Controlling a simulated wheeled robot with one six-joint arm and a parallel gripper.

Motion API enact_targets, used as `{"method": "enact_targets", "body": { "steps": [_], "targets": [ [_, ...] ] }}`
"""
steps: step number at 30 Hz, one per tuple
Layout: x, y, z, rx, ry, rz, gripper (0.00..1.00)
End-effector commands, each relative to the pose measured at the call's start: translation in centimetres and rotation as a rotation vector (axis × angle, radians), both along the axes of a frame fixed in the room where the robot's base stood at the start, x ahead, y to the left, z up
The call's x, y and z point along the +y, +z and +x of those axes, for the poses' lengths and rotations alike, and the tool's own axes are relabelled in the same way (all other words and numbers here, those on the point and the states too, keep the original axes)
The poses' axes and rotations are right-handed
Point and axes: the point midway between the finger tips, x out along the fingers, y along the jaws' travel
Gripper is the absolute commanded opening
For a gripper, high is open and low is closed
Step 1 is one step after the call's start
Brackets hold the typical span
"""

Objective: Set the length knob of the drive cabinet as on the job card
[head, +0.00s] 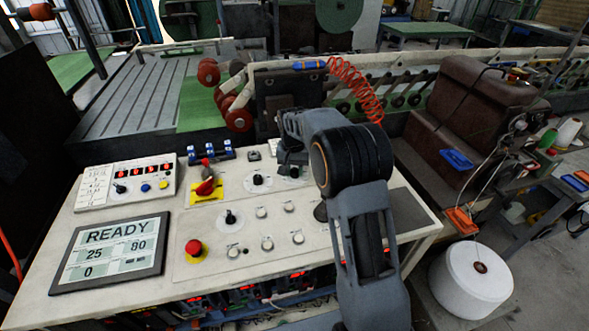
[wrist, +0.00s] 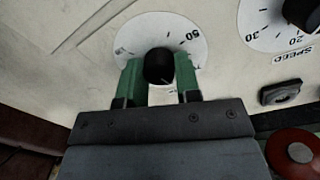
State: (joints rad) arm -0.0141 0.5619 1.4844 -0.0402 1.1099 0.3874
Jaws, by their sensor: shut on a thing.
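My gripper (wrist: 158,72) is shut on a black knob (wrist: 158,64), with one green finger on each side of it. The knob's pointer cannot be made out. In the head view my gripper (head: 291,168) is down at the back right of the drive cabinet's panel (head: 215,263), and my arm hides most of this dial. A white card (head: 95,185) with small handwriting is at the panel's left; its text is too small to read.
The display (head: 110,252) reads READY, 25, 80 and 0. A red stop button (head: 194,247) stands up from the panel.

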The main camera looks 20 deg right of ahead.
Motion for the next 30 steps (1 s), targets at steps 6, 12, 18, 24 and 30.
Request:
{"method": "enact_targets", "body": {
  "steps": [6,12,18,24,30],
  "targets": [
    [-0.01,0.08,-0.02,0.000,0.195,-0.001,0.07],
    [-0.01,0.08,-0.03,0.000,0.346,-0.001,0.07],
    [-0.01,0.09,-0.04,-0.001,0.454,-0.001,0.07],
    [-0.02,0.09,-0.04,0.000,0.520,-0.001,0.07],
    [-0.03,0.10,-0.03,-0.001,0.547,-0.001,0.07]
  ]
}}
